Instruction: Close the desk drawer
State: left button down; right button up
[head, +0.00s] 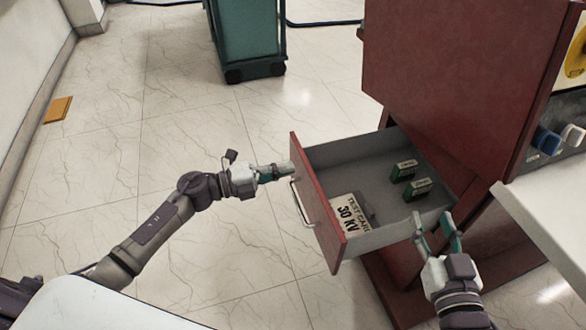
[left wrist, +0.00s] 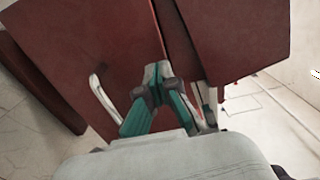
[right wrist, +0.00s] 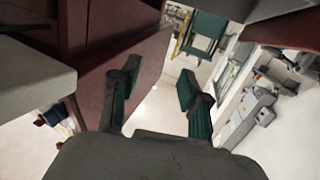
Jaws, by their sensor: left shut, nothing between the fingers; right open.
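The desk drawer (head: 318,205) stands pulled out from the red desk (head: 450,75), with its red front facing left and a metal handle (head: 302,203) on it. My left gripper (head: 284,170) is shut and empty, with its fingertips at the outer face of the drawer front, near its far upper corner. In the left wrist view the shut fingers (left wrist: 155,80) are close to the red front, right of the handle (left wrist: 104,98); contact is hard to tell. My right gripper (head: 434,222) is open and empty beside the drawer's near side, by the desk. Its spread fingers also show in the right wrist view (right wrist: 158,88).
A white tabletop (head: 555,200) is at the right. A green wheeled cart (head: 247,35) stands at the back.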

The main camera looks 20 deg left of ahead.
pick_arm(q)
jog(key=shift+x, duration=1.15)
pick_arm(e)
jog(key=shift+w+a+r+t, duration=0.1)
jog(key=shift+a+r+t, duration=0.05)
jog(key=shift+r+t, duration=0.6)
jog(key=shift+r, duration=0.1)
